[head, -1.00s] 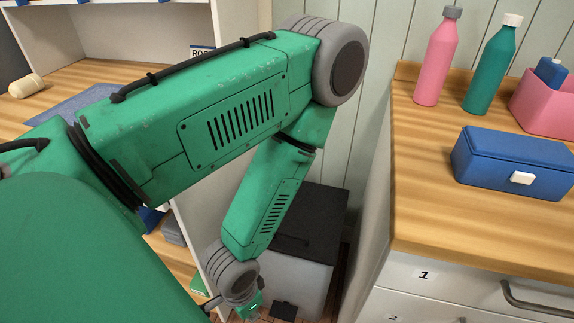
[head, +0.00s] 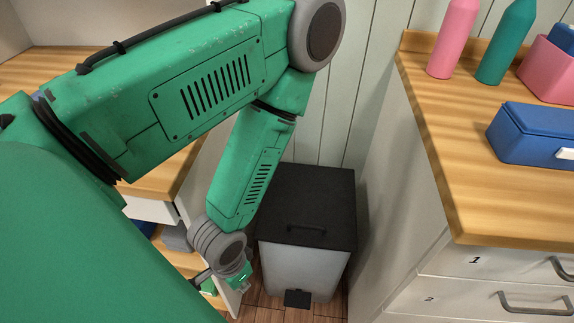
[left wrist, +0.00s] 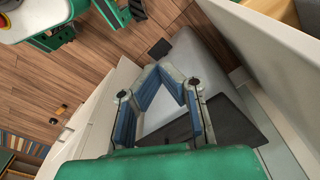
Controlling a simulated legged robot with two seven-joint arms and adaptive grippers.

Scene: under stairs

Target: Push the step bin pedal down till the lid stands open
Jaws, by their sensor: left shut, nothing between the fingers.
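The step bin has a black lid (head: 315,198) lying flat and closed on a light grey body (head: 298,268). Its small black pedal (head: 297,298) sticks out low at the front, near the floor. In the left wrist view the pedal (left wrist: 160,48) shows just beyond my fingers, with the grey body (left wrist: 196,55) beside it and the dark lid (left wrist: 238,122) lower right. My left gripper (left wrist: 157,70) is shut and empty, its fingertips together, apart from the pedal. In the head view my left wrist is left of the bin; the fingers are hard to make out. My right gripper is not in view.
A wooden-topped counter (head: 440,160) with drawers stands close right of the bin, holding bottles and a blue box (head: 530,135). A shelf unit (head: 165,185) is at left. Wooden floor (left wrist: 80,60) is clear in front of the pedal.

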